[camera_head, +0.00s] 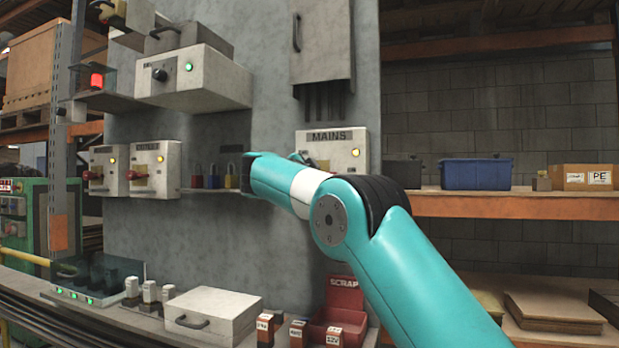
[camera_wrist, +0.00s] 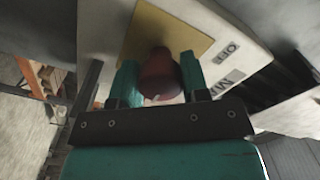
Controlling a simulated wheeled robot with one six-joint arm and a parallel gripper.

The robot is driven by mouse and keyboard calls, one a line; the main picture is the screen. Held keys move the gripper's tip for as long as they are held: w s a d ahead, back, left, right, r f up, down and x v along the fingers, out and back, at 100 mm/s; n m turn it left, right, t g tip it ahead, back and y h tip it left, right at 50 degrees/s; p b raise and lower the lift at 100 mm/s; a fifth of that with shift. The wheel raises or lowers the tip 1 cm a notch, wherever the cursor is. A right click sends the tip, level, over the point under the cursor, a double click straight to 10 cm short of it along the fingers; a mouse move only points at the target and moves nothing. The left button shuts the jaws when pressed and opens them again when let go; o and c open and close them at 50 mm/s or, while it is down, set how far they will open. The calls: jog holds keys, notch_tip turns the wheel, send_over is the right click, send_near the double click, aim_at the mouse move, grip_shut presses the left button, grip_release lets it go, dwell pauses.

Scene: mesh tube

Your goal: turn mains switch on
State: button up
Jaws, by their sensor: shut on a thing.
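The mains box (camera_head: 350,137) is a pale box on the grey wall panel, labelled MAINS, with a lit amber lamp (camera_head: 355,152) on its front. My arm hides much of its lower front in the head view. In the wrist view the red switch knob (camera_wrist: 159,80) sits on a yellow plate (camera_wrist: 160,27) on the box's pale face. My gripper (camera_wrist: 158,66) has one teal finger on each side of the knob and is shut on it. Dark lettering shows on the face at the right of the knob. I cannot read the switch position.
Two similar boxes with red knobs (camera_head: 138,175) and amber lamps are at the left. Coloured padlocks (camera_head: 213,181) stand on a small ledge. Below are a grey case (camera_head: 210,316) and a red scrap bin (camera_head: 339,308). A blue crate (camera_head: 475,174) is on the right shelf.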

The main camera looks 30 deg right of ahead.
jog(key=shift+r, duration=0.15)
jog(key=o, duration=0.9)
jog(key=shift+s, duration=0.1)
jog(key=shift+s+a, duration=0.15)
jog(key=shift+a, duration=0.15)
jog(key=b+v, duration=0.3)
jog(key=v, duration=1.3)
jog(key=shift+s+a+b, duration=0.25)
jog(key=shift+b, duration=0.15)
